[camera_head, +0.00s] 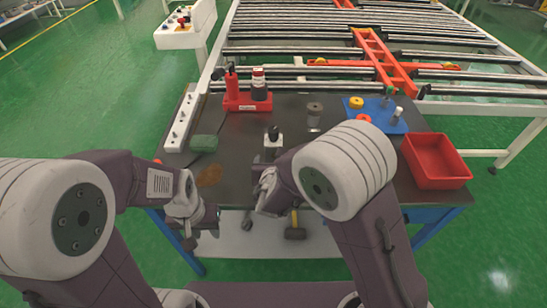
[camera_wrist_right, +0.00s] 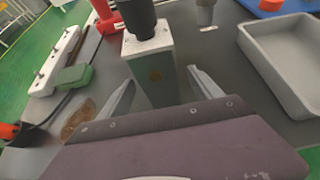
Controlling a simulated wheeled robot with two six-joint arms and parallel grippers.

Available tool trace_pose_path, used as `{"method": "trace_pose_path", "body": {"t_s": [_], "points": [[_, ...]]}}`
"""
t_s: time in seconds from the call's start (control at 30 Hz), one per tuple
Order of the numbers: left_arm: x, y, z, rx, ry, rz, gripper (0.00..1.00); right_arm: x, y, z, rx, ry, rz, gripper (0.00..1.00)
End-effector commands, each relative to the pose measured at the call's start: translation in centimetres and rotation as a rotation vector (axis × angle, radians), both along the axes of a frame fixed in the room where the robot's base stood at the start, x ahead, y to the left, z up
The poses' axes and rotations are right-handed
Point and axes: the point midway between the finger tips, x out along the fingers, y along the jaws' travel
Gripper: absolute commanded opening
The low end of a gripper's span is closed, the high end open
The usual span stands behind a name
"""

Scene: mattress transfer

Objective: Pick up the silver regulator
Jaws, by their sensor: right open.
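The silver regulator (camera_head: 273,152) appears to be the upright pale metal block with a black knob on top, standing on the dark table. It also shows in the right wrist view (camera_wrist_right: 152,72), at the upper middle. My right gripper (camera_wrist_right: 160,88) is open, its two fingers to either side of the regulator's lower part in that view; contact cannot be seen. In the head view my right gripper (camera_head: 264,188) is just in front of the regulator. My left gripper (camera_head: 190,240) hangs at the table's front left edge; its jaws are unclear.
A red stand (camera_head: 247,103) with bottles is behind. A white strip (camera_head: 181,120) and green block (camera_head: 204,143) lie left. A grey cylinder (camera_head: 314,112), blue plate (camera_head: 376,120) and red bin (camera_head: 436,161) are right. A grey tray (camera_wrist_right: 285,60) shows in the wrist view.

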Motion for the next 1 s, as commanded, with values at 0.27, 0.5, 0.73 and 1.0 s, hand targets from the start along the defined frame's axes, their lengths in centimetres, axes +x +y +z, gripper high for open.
{"method": "trace_pose_path", "body": {"t_s": [0.27,0.5,0.73,1.0], "points": [[0.0,0.0,0.0,0.0,0.0,0.0,0.36,2.8,0.0,-1.5,0.001,0.0,-0.002,0.75],[0.0,0.0,0.0,0.0,0.0,0.0,0.36,2.7,0.1,-1.5,0.001,0.0,0.0,0.49],[0.0,0.0,0.0,0.0,0.0,0.0,0.36,2.7,0.1,-1.5,0.001,0.0,0.0,0.0],[0.0,0.0,0.1,0.0,0.0,0.0,0.36,2.8,0.1,-1.3,0.002,-0.004,-0.001,0.0]]}}
